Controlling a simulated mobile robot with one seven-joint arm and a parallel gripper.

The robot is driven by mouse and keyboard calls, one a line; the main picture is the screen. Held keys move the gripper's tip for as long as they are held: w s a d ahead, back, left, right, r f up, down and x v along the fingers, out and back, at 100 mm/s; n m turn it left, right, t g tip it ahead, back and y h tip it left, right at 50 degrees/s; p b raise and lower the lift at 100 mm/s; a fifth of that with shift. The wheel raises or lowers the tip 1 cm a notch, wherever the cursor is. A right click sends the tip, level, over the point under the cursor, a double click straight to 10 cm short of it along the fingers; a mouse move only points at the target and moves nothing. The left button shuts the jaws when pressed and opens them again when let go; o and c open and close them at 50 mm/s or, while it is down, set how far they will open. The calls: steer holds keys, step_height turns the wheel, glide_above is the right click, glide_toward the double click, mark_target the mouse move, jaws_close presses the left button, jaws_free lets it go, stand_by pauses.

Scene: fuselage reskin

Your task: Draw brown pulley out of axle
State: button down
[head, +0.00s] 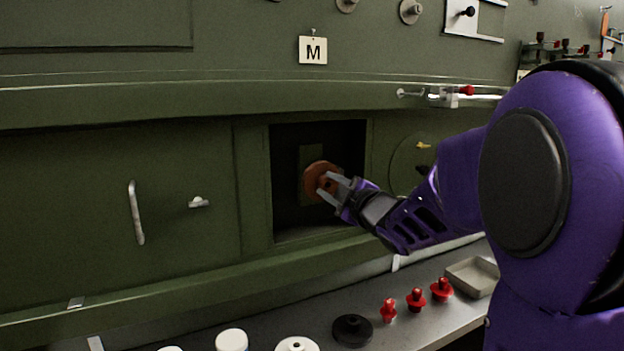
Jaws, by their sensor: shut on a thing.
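The brown pulley (315,182) is inside a square dark opening in the green fuselage wall, in front of a dull green plate (311,158). My gripper (334,189) reaches into the opening from the right and is shut on the pulley, with its grey fingers at the pulley's near face. The axle is hidden behind the pulley. I cannot tell how far along the axle the pulley sits.
Below, a grey shelf (430,275) carries a black disc (352,330), several red knobs (416,300), a white disc (297,344) and a grey tray (473,277). A handle (136,213) sticks out at left.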

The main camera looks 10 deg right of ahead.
steer(key=shift+s+d, duration=0.1)
steer(key=shift+v, duration=1.35)
